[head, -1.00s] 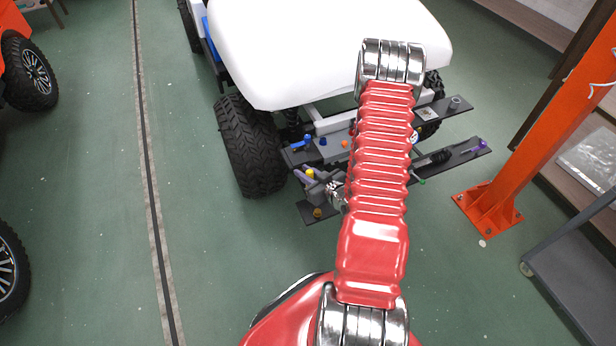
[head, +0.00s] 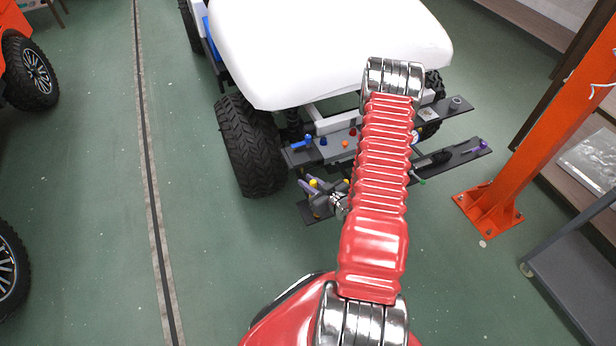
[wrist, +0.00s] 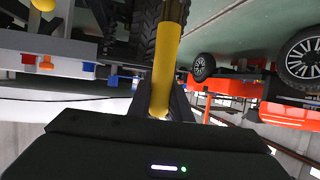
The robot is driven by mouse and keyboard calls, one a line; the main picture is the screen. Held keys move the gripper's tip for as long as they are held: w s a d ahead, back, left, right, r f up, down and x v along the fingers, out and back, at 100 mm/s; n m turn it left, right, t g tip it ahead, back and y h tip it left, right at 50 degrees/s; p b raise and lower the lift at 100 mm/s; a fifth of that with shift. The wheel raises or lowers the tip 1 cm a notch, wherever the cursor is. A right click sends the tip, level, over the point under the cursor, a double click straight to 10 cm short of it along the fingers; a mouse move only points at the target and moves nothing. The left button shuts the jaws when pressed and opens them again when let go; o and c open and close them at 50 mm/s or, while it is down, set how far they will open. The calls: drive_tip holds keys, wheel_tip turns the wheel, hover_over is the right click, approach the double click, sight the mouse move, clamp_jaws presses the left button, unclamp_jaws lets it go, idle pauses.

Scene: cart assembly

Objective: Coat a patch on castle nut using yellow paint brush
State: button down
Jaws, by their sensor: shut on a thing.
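In the wrist view a yellow paint brush (wrist: 167,60) stands between the dark jaws of my gripper (wrist: 163,105). Its yellow shaft runs up the picture; its bristles cannot be made out. In the head view my gripper (head: 318,200) is small and partly hidden by my red arm, over the front dark plate by the cart's wheel. A yellow spot (head: 313,183) at the gripper looks like part of the brush. I cannot tell which part is the castle nut; a grey nut-like piece (head: 455,103) stands on the right dark plate. Contact between brush and any part cannot be seen.
The cart has a white body (head: 320,50) and a black tyre (head: 250,145) left of my gripper. Several small coloured parts sit on a grey tray (head: 331,150). An orange post (head: 540,130) stands right.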

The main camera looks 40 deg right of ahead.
drive_tip(key=s+d+f, duration=0.1)
drive_tip(key=d+f, duration=0.3)
drive_tip(key=a+r, duration=0.4)
drive_tip(key=r, duration=0.3)
drive_tip(key=shift+w+r, duration=0.25)
drive_tip(key=shift+w, duration=0.2)
idle(1.1)
idle(0.5)
